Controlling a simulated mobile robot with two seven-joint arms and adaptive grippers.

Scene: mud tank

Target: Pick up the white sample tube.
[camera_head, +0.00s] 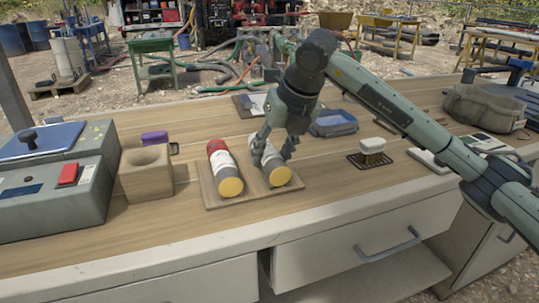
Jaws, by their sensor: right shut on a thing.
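The white sample tube (279,176) lies on its side on a wooden board (228,201), its yellow end facing the front. My right gripper (271,160) reaches down from above and is shut on the tube, with a finger on each side. The tube appears to rest on the board still. A second tube, red and white (223,168) with a yellow end, lies just to its left on the same board. My left gripper is not in view.
Left of the board stand a wooden block with a round hole (146,172) and a grey machine (60,190). A brush (371,152) and a grey bag (486,108) are to the right. The bench front is clear.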

